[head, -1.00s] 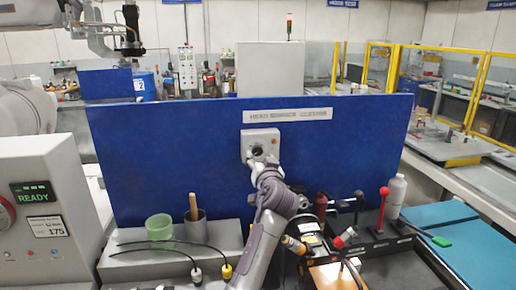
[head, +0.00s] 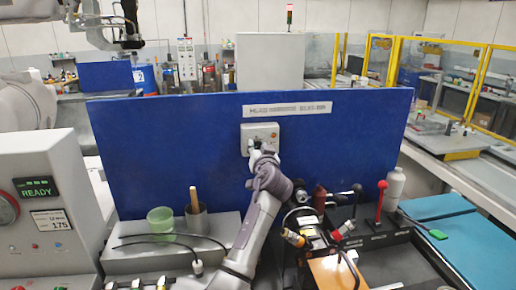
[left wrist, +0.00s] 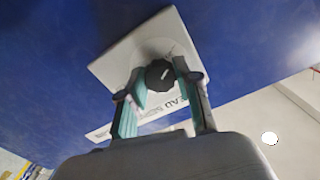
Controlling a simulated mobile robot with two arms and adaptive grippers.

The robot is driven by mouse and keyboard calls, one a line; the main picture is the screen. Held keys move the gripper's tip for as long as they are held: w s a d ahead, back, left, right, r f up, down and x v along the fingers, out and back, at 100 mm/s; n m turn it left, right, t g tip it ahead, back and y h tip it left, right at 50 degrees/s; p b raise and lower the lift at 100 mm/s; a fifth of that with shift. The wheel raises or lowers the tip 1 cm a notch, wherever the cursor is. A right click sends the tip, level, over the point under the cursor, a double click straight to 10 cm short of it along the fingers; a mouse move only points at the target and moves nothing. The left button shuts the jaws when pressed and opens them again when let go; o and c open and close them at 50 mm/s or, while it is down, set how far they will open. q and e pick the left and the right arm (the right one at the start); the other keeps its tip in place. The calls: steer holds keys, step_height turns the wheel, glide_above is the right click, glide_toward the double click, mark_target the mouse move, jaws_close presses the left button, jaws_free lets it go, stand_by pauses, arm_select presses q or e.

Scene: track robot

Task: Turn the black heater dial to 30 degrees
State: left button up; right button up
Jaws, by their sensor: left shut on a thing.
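The black heater dial (left wrist: 160,76) sits on a pale square plate (left wrist: 112,66) fixed to the blue panel. The dial has a faceted edge and a short white mark on its face. In the left wrist view my left gripper (left wrist: 161,84) has its teal-padded fingers on either side of the dial, shut on it. In the head view the plate (head: 262,130) shows in the middle of the panel, and my left gripper (head: 258,150) hides most of the dial. No degree scale is readable. My right gripper is not in view.
The blue panel (head: 170,150) stands upright with a white label strip (head: 287,111) above the plate. A grey READY console (head: 45,155) stands at left.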

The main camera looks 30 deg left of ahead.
arm_select(q)
steer(key=shift+m, duration=0.4)
jaws_close()
steer(key=shift+m, duration=1.1)
steer(key=m+p, duration=0.1)
steer(key=m, duration=0.1)
steer(key=shift+m, duration=0.3)
steer(key=m+p, duration=0.1)
steer(key=m, duration=0.2)
steer(key=shift+r, duration=0.1)
steer(key=shift+m+p, duration=0.6)
steer(key=shift+m, duration=0.9)
